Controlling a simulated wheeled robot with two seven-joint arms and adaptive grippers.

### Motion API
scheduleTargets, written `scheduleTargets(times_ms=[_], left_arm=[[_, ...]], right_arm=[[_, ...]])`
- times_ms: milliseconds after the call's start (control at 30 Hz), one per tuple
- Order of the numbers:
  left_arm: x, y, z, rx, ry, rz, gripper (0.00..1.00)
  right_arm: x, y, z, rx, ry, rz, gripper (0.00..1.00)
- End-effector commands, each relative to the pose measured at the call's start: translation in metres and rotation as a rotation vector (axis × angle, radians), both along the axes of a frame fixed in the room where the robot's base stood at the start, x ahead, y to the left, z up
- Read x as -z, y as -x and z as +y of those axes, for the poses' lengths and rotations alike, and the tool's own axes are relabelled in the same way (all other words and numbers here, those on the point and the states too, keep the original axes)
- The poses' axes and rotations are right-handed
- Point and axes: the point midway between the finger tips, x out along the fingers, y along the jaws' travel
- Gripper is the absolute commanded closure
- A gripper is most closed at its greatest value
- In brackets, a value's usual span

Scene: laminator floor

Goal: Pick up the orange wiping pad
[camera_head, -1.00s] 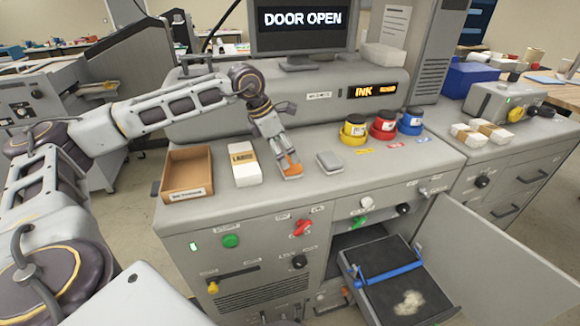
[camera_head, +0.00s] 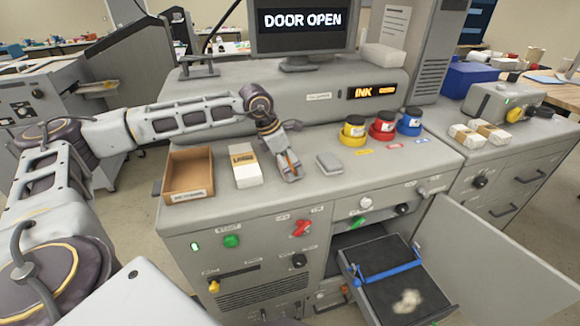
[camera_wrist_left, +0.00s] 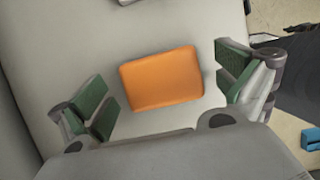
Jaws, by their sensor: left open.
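The orange wiping pad (camera_wrist_left: 162,79) lies flat on the grey cabinet top, between the open fingers of my left gripper (camera_wrist_left: 166,90) in the left wrist view. Bare surface shows between the pad and each finger. In the head view my left gripper (camera_head: 290,172) points down over the pad and hides most of it; a small orange part shows between the fingers. My right gripper is in neither view.
A white labelled box (camera_head: 246,166) stands close left of my gripper, with an open brown tray (camera_head: 188,176) beyond it. A grey block (camera_head: 329,163) lies close to the right. Yellow, red and blue ink pots (camera_head: 382,127) stand farther right. An open door (camera_head: 500,262) and pulled-out tray (camera_head: 445,299) are at the front.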

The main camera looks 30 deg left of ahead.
Motion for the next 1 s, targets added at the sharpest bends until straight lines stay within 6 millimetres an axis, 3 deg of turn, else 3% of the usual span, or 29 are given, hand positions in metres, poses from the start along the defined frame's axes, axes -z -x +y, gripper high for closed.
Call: scheduleTargets(times_ms=[567, 933, 1000], left_arm=[[0.0046, -0.0014, -0.0008, 0.0, 0.0, 0.0, 0.0], [0.0047, -0.0013, -0.0008, 0.0, 0.0, 0.0, 0.46], [0.0044, -0.0014, -0.0009, 0.0, 0.001, -0.001, 0.49]], right_arm=[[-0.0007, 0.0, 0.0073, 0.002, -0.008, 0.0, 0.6], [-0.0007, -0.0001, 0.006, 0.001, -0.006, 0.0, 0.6], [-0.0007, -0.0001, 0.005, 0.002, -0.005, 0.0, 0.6]])
